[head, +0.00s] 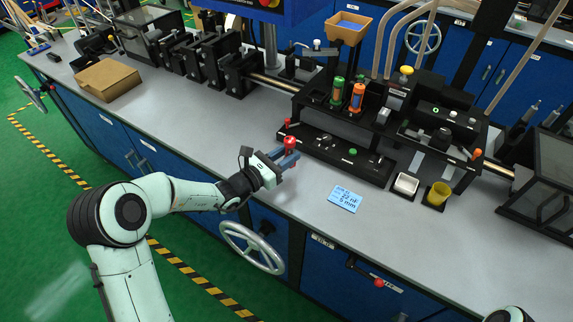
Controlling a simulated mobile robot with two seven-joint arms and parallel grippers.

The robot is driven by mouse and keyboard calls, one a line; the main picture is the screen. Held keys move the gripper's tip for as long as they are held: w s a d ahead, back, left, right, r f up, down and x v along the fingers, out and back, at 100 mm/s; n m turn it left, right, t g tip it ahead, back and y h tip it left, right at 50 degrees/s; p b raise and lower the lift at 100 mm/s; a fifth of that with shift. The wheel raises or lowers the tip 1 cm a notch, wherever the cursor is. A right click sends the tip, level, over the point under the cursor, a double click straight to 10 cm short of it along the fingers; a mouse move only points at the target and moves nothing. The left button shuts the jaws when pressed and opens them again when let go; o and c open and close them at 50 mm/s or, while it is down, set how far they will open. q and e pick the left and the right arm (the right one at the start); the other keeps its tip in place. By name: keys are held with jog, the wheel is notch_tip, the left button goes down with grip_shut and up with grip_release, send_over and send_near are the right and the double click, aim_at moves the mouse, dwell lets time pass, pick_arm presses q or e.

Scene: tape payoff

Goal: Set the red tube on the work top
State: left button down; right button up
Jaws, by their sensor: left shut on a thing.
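The red tube (290,143) is upright between the fingers of my left gripper (285,157), which is shut on it. The fingers hide its lower part. It is over the grey work top (222,125), in front of the black machine base; I cannot tell whether its lower end touches the top. My right gripper is not in view; only a small piece of my right arm shows at the bottom right edge.
A blue label card (345,199) lies on the work top to the right of the gripper. Green and orange tubes (357,94) stand in the black machine behind. A cardboard box (107,79) lies at the left.

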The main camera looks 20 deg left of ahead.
pick_arm(q)
notch_tip(320, 180, down, 4)
dwell(0.4)
jog(key=shift+f+b, duration=0.55)
jog(key=shift+b, duration=0.1)
jog(key=c, duration=0.8)
grip_release()
